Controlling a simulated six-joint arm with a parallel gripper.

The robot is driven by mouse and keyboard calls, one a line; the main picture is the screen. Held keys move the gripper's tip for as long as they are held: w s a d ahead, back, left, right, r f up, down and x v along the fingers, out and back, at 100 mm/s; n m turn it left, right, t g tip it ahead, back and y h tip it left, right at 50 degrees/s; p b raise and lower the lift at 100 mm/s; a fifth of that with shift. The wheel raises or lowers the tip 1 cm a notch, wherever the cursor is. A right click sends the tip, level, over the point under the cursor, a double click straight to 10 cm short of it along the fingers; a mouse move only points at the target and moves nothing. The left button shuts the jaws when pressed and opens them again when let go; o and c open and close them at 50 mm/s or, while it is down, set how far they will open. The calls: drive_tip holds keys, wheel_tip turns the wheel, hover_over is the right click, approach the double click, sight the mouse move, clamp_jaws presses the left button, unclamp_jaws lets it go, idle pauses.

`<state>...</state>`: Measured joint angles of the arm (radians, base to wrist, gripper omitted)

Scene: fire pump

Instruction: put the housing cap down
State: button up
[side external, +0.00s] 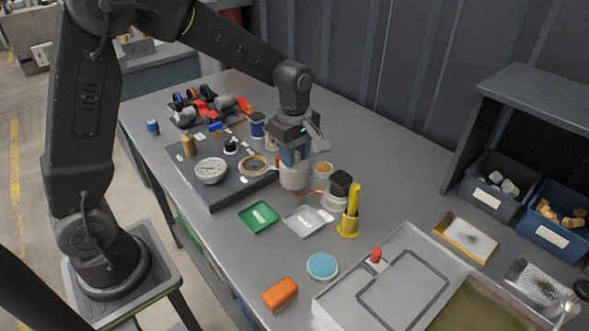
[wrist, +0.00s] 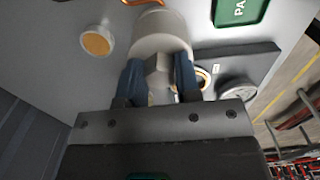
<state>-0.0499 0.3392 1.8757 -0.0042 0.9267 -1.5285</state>
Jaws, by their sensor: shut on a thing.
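The housing cap (side external: 294,179) is a pale grey-white round piece beneath my gripper (side external: 294,160) in the side view. In the wrist view the cap (wrist: 160,32) shows beyond the two blue fingers of my gripper (wrist: 157,75). The fingers are shut on a narrower grey part at its top. The cap is upright, beside the right edge of the dark grey board (side external: 222,193). I cannot tell whether its underside touches the table.
A green tray (side external: 259,217) and a light grey tray (side external: 306,220) lie in front. A dark-topped white container (side external: 336,192) and a yellow stand (side external: 350,212) are close on the right. A small round tub (side external: 323,171) is just behind.

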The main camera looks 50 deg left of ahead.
drive_tip(key=shift+f, duration=1.95)
drive_tip(key=shift+f, duration=0.1)
drive_tip(key=o, duration=1)
drive_tip(key=shift+c, duration=0.2)
